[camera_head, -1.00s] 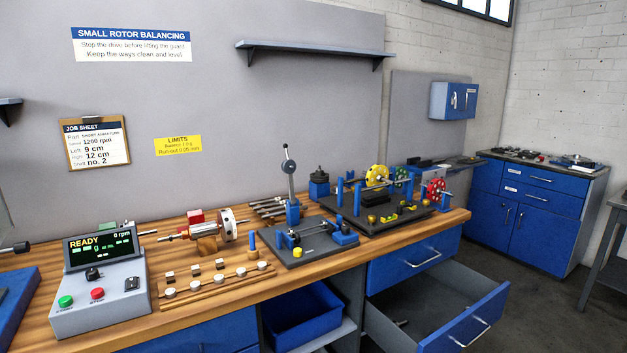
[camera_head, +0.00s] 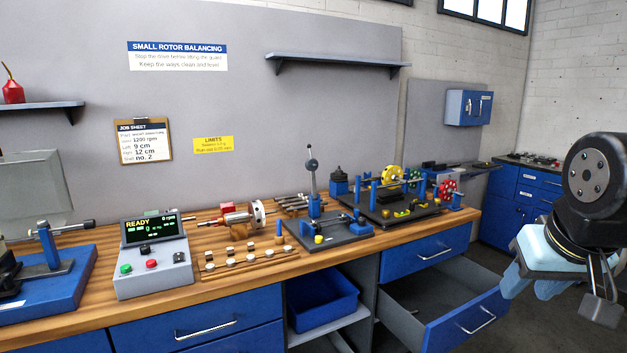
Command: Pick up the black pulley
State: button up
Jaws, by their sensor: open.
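I cannot pick out the black pulley for certain. A small dark piece (camera_head: 338,174) sits on a blue block at the back of the bench, too small to tell what it is. The rotor stand (camera_head: 425,209) near the bench's right end carries a yellow wheel (camera_head: 392,175), a red wheel (camera_head: 447,190) and a green one partly hidden behind. Small dark and yellow parts lie on its base. My gripper (camera_head: 572,292) is open at the right, in front of the bench and well apart from these things. Its jaws look empty.
An open drawer (camera_head: 418,320) juts out below the bench's right part. A blue bin (camera_head: 322,303) stands on the shelf beside it. The control box (camera_head: 152,272), a rotor (camera_head: 240,217) and a small dark fixture (camera_head: 330,236) stand on the wooden bench. A wall shelf (camera_head: 338,60) hangs above.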

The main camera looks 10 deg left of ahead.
aim_at(336, 175)
jog(key=u, duration=0.15)
jog(key=i, duration=1)
jog(key=z, duration=0.1)
